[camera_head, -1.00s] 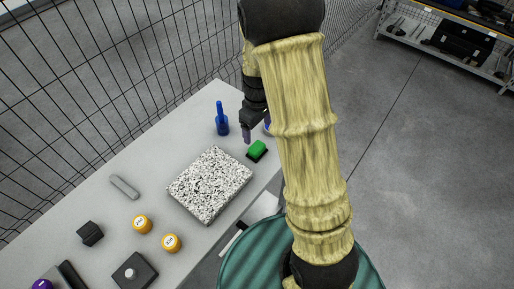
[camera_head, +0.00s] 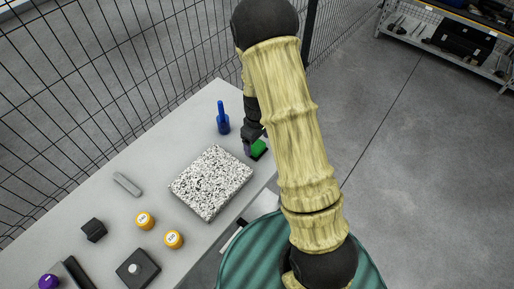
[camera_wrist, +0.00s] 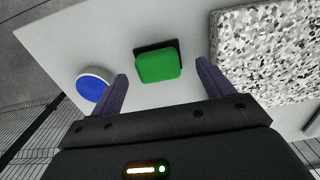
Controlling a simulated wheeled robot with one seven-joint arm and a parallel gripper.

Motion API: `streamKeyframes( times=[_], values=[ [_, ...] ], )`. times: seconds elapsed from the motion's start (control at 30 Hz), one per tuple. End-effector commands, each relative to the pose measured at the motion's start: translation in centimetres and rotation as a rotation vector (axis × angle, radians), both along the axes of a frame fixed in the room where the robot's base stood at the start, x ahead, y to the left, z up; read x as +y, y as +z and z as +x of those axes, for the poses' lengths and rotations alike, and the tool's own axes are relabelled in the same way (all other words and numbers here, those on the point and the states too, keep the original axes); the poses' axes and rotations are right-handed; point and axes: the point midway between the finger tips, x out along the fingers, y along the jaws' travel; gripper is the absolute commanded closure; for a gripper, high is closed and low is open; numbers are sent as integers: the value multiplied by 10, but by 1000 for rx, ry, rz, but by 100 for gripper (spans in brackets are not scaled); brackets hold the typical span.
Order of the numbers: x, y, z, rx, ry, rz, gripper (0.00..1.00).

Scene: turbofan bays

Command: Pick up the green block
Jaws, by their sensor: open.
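The green block (camera_head: 259,148) sits on a small dark base near the far right edge of the grey table, just beyond the speckled stone slab. In the wrist view the green block (camera_wrist: 158,66) lies ahead of my gripper, between the lines of its two fingers. My gripper (camera_wrist: 162,80) is open with nothing between its fingers. In the head view my gripper (camera_head: 249,147) is low at the block's left side and partly covers it. I cannot tell whether a finger touches the block.
The speckled slab (camera_head: 211,183) lies close to the block. A blue bottle-like object (camera_head: 223,118) stands at the table's far end. A blue disc with a white rim (camera_wrist: 93,86) shows left in the wrist view. Yellow-orange round pieces (camera_head: 145,221) and dark blocks (camera_head: 94,230) lie nearer. A wire fence (camera_head: 110,90) runs along the left.

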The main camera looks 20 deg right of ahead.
Motion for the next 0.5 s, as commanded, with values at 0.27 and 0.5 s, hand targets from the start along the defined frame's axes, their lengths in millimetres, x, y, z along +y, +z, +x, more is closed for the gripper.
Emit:
streamKeyframes(
  times=[0.27, 0.5],
  values=[
    [-1, -30, 4, 3, -1, 0, 20],
    [-1, -38, 4, -1, 0, 0, 20]
  ],
)
